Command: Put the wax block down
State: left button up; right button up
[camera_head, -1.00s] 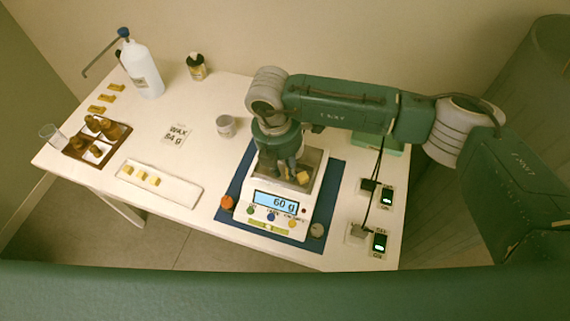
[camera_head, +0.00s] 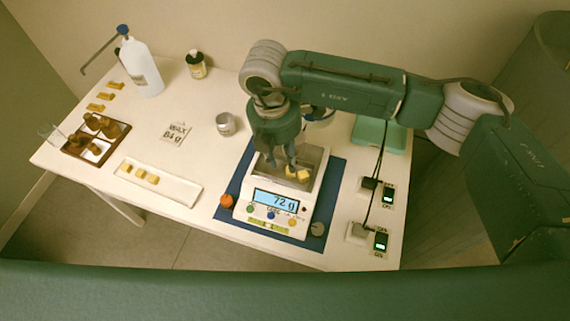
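My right gripper (camera_head: 281,163) points down over the pan (camera_head: 318,160) of the white scale (camera_head: 272,228). Its two fingers look spread apart, with no block clearly between them. Yellow wax blocks (camera_head: 303,175) lie on the pan just right of the fingertips; the fingers partly hide the pan. The scale display (camera_head: 276,202) reads 72 g. A card (camera_head: 177,133) reads WAX 84 g. More wax blocks (camera_head: 140,173) lie on the white tray (camera_head: 180,190). My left gripper is not in view.
The scale stands on a blue mat (camera_head: 232,202). Switch boxes with cables (camera_head: 381,241) are on the right. Table is clear around the card.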

notch_tip(320, 180, up, 8)
jog(key=b, duration=0.1)
jog(key=shift+s+a, duration=0.15)
jog(key=shift+a, duration=0.25)
jog(key=shift+f, duration=0.1)
